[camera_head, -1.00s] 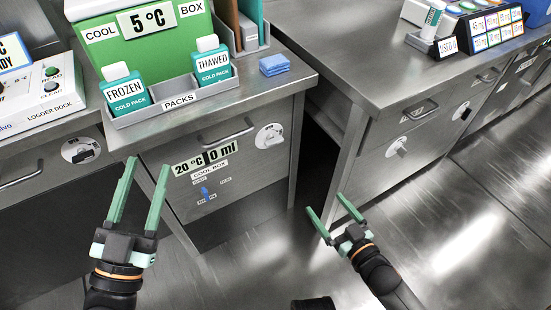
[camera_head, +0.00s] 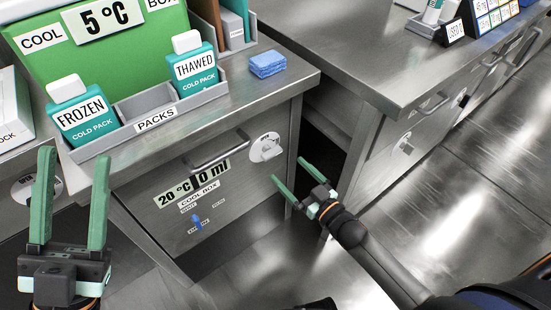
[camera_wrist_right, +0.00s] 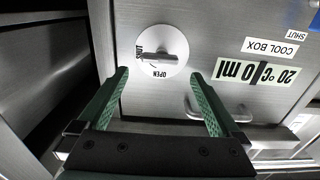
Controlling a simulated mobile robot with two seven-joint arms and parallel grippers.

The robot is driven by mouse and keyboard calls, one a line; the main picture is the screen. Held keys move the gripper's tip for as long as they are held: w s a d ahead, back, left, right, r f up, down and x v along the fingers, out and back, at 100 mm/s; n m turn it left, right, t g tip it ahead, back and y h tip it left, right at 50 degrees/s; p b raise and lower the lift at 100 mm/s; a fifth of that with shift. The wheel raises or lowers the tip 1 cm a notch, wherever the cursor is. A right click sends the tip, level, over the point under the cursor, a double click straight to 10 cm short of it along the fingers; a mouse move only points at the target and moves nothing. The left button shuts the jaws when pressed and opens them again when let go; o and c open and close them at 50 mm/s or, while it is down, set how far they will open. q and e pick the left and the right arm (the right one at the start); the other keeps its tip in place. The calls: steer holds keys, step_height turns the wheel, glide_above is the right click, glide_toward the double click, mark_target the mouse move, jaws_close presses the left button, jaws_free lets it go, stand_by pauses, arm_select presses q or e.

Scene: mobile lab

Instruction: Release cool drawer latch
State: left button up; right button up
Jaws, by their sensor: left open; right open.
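The cool drawer (camera_head: 225,200) is a shut grey metal front with a bar handle (camera_head: 217,152) and the label "20 °C 0 ml COOL BOX". Its latch (camera_head: 266,147), a white round dial with a small metal lever, sits at the drawer's upper right. In the right wrist view the latch (camera_wrist_right: 160,50) shows OPEN and LOCK marks, its lever lying roughly level. My right gripper (camera_head: 288,168) is open and empty, just below and right of the latch; its fingers (camera_wrist_right: 158,73) appear either side of the dial's lower part, apparently not touching. My left gripper (camera_head: 74,155) is open and empty at the left.
The green cool box (camera_head: 110,50) stands on the counter behind the packs tray (camera_head: 180,118), which holds FROZEN (camera_head: 83,115) and THAWED (camera_head: 195,70) cold packs. A blue folded cloth (camera_head: 268,64) lies near the counter edge. A gap separates this counter from the right bench (camera_head: 360,50).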

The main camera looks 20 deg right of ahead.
mark_target(274, 156)
steer(key=b+x, duration=0.1)
steer(key=x, duration=0.5)
steer(key=shift+w+a, duration=0.1)
steer(key=shift+w, duration=0.3)
steer(key=c, duration=1.2)
steer(key=shift+c, duration=0.2)
